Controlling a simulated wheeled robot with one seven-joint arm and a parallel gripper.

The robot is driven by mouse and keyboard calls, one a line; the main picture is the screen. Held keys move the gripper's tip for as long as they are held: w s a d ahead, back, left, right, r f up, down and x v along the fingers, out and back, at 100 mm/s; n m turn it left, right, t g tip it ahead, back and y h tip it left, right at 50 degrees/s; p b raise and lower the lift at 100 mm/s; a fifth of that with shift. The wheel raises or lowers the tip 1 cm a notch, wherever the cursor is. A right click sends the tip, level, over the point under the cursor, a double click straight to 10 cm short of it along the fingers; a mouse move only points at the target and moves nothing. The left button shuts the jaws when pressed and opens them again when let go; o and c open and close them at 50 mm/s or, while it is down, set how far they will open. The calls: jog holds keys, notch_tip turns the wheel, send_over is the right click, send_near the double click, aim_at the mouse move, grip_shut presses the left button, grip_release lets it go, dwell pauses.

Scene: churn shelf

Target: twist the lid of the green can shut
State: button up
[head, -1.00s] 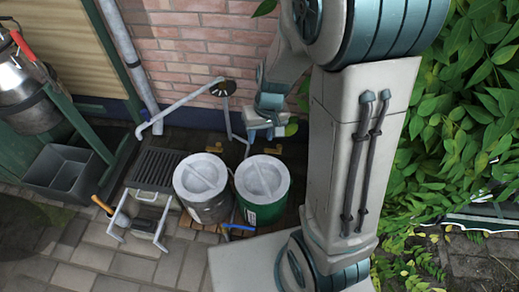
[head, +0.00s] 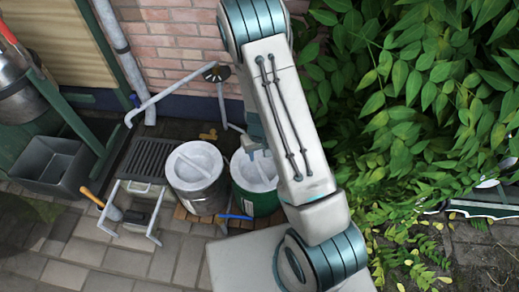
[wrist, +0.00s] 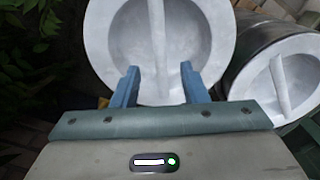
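I cannot tell whether the fingers touch the lid. In the head view the gripper is mostly hidden by my arm above the can.
The grey can (head: 196,188) with a similar lid (head: 195,163) stands close on the left. Further left are a dark grate (head: 148,160), a metal frame (head: 133,212) and a grey bin (head: 50,163). A brick wall (head: 170,45) is behind; leafy plants (head: 420,100) fill the right.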

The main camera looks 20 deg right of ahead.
aim_at(259, 165)
notch_tip(259, 165, down, 10)
jog(key=b, duration=0.3)
jog(key=shift+f+b, duration=0.25)
jog(key=shift+b, duration=0.1)
grip_shut()
dwell(1.1)
